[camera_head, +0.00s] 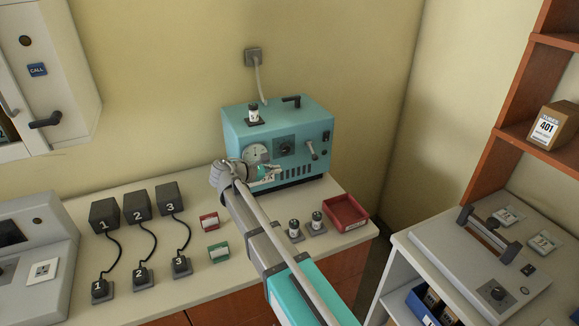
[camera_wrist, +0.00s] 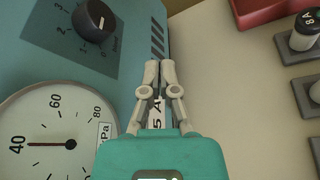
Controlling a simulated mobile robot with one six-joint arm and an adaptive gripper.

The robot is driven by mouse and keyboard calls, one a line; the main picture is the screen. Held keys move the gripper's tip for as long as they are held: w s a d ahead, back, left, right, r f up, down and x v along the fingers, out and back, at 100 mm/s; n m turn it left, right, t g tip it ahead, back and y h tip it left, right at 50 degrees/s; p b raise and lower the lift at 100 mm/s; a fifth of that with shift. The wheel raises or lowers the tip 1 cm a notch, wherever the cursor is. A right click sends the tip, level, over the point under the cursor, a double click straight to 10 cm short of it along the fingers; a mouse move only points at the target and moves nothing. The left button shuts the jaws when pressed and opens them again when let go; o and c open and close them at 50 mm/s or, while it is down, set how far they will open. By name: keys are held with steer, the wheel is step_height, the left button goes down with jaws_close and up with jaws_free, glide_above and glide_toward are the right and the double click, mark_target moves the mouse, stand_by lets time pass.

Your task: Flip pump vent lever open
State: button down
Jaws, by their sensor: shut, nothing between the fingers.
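The teal pump (camera_head: 300,118) stands on the bench against the wall, and its front also fills the left of the wrist view (camera_wrist: 60,75). A small grey lever (camera_head: 312,151) hangs from the right part of its front; it looks like the vent lever, tilted slightly. The lever does not show in the wrist view. My gripper (camera_head: 277,171) is close to the lower front of the pump, below and left of the lever. In the wrist view my gripper (camera_wrist: 158,66) has its fingertips together, empty. A label reading "5 A" is partly hidden behind the fingers.
The pump carries a gauge (camera_wrist: 65,140) and a black knob (camera_wrist: 94,20). A capped vial (camera_head: 253,113) stands on top. A red tray (camera_head: 345,213) and two vials (camera_head: 293,228) on holders sit to the right. Numbered black boxes (camera_head: 137,207) with cables stand left.

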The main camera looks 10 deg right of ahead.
mark_target(312, 152)
steer(key=w+d, duration=0.3)
steer(key=d, duration=0.7)
steer(key=shift+w+d+f, duration=0.15)
steer(key=shift+w+d, duration=0.15)
steer(key=shift+d, duration=0.05)
steer(key=shift+d, duration=0.15)
stand_by(0.5)
